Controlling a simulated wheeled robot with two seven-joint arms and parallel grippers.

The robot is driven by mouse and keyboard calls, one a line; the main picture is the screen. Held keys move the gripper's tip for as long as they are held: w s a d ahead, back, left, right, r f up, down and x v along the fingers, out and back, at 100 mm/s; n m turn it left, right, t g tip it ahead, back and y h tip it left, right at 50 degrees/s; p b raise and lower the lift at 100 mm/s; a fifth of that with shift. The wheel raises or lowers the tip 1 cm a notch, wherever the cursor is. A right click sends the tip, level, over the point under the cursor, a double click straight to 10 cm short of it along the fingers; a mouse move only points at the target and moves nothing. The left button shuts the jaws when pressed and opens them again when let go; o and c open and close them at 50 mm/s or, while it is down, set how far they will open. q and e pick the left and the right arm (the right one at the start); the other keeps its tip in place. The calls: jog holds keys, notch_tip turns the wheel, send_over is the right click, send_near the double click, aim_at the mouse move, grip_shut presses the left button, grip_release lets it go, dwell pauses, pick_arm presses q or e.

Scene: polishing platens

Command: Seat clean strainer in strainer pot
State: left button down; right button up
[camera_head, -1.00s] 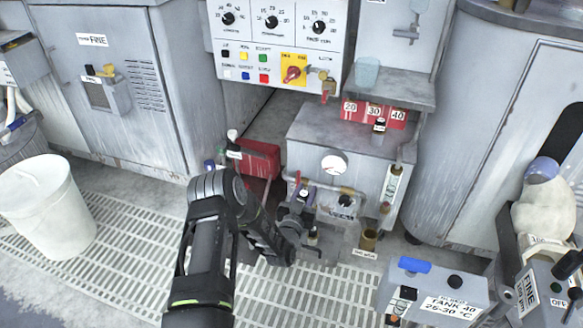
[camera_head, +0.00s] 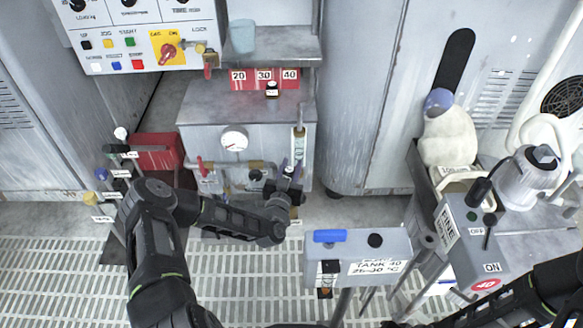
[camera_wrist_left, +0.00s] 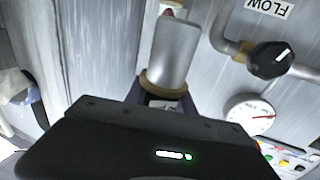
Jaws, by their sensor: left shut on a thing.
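My left gripper (camera_head: 289,174) is in front of the grey tank unit, by its right side. In the left wrist view the gripper's fingers (camera_wrist_left: 164,98) are shut on the brass collar of a strainer (camera_wrist_left: 172,55), a plain grey cylinder that looks clean. The cylinder reaches away from the fingers, apart from the tank face as far as I can tell. In the head view the gripper hides most of it. A bit of brass, perhaps the strainer pot (camera_head: 294,213), shows just below the gripper; its opening is hidden. My right arm shows at the lower right, its gripper out of view.
A round gauge (camera_head: 234,139) and a valve pipe (camera_head: 245,166) are close left of the gripper. A tank 40 control box (camera_head: 375,250) stands to the lower right. A red box (camera_head: 157,150) is at the left. Slatted floor (camera_head: 60,270) lies below.

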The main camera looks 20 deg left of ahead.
pick_arm(q)
jog(key=shift+f+b, duration=2.4)
jog(key=shift+f, duration=0.45)
jog(key=shift+f+b, duration=1.7)
jog(key=shift+f, duration=0.25)
jog(key=shift+f+b, duration=0.9)
jog(key=shift+f, duration=0.45)
jog(key=c, duration=1)
grip_release()
jog(key=shift+o, duration=0.2)
